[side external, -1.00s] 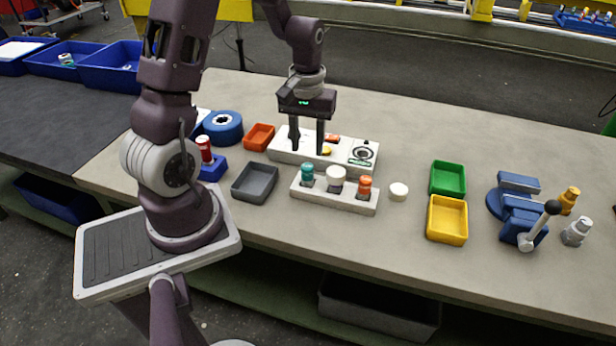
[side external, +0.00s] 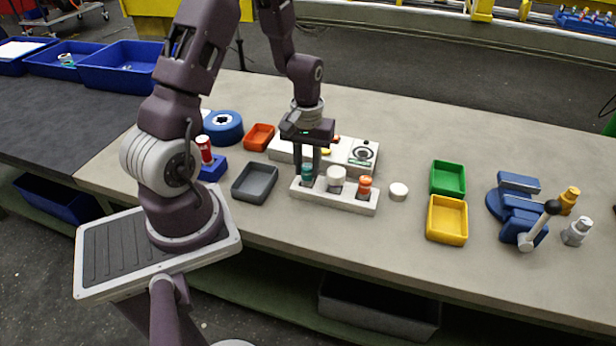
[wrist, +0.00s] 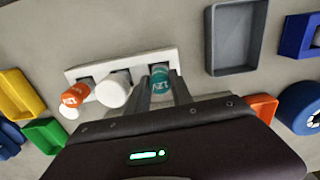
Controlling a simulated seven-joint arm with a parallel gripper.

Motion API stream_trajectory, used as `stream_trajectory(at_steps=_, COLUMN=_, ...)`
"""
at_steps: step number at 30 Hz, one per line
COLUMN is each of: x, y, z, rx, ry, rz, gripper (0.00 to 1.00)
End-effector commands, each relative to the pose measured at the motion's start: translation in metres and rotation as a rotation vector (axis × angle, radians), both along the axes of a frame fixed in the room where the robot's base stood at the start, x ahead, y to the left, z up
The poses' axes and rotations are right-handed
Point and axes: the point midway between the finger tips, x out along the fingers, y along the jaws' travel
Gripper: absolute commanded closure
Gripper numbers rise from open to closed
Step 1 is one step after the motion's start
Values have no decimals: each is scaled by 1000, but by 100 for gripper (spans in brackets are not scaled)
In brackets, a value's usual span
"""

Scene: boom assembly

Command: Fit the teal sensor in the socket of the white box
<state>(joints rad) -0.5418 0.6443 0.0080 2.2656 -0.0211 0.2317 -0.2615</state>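The teal sensor (side external: 307,174) stands upright in the left place of a white holder block (side external: 338,196). It also shows in the wrist view (wrist: 160,78). My gripper (side external: 308,172) points down at it, with one finger on each side of the sensor. I cannot tell whether the fingers press on it. The white box (side external: 345,150) lies just behind the holder and has a round dial (side external: 363,153) at its right end. My gripper hides part of the box's left half, and I cannot make out the socket.
A white-capped part (side external: 336,178) and an orange part (side external: 365,186) share the holder. A white disc (side external: 398,191) lies to its right. A grey tray (side external: 255,182) and an orange tray (side external: 259,137) are to the left, green (side external: 447,178) and yellow (side external: 447,219) trays to the right.

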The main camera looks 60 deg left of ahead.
Motion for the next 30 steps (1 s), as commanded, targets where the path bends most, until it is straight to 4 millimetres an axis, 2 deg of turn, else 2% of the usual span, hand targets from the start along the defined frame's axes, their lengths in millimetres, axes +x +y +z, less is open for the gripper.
stream_trajectory(at_steps=1, x=0, y=0, z=0, rx=0, ry=0, rz=0, gripper=89)
stream_trajectory(at_steps=3, x=0, y=0, z=0, rx=0, ry=0, rz=0, gripper=100)
stream_trajectory(at_steps=8, x=1, y=0, z=4, rx=1, ry=-2, rz=0, gripper=100)
stream_trajectory(at_steps=24, x=1, y=0, z=59, rx=2, ry=-3, rz=-1, gripper=100)
stream_trajectory(at_steps=30, x=0, y=0, z=66, rx=0, ry=0, rz=0, gripper=100)
